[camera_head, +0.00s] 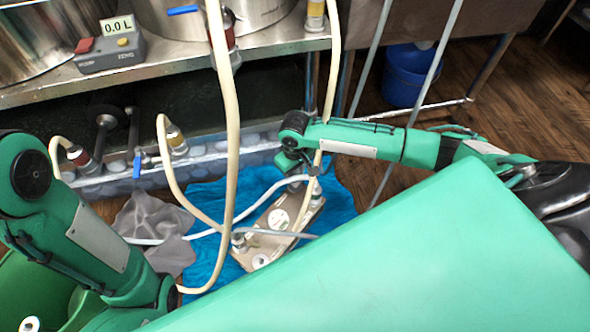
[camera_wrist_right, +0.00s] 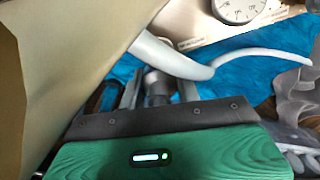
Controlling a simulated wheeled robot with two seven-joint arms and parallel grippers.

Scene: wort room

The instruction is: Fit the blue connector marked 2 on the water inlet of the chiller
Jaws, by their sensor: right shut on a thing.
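The chiller (camera_head: 268,240) is a pale metal block lying on a blue cloth, with a round gauge and several fittings at its ends. Part of it and its gauge (camera_wrist_right: 237,8) show at the top of the right wrist view. My right gripper (camera_head: 302,180) is at the chiller's far end. In the right wrist view, its fingers are shut on a grey metallic connector (camera_wrist_right: 157,84) with a pale hose (camera_wrist_right: 170,56) beside it. No blue colour or number 2 shows on the connector. I cannot tell whether it touches the inlet. My left arm shows, but its gripper does not.
A beige hose (camera_head: 233,130) hangs across the front of the chiller. A grey rag (camera_head: 155,228) lies left on the blue cloth (camera_head: 205,262). A steel bench (camera_head: 180,62) with a control box (camera_head: 110,52) stands behind. A blue bucket (camera_head: 405,78) is at the back right.

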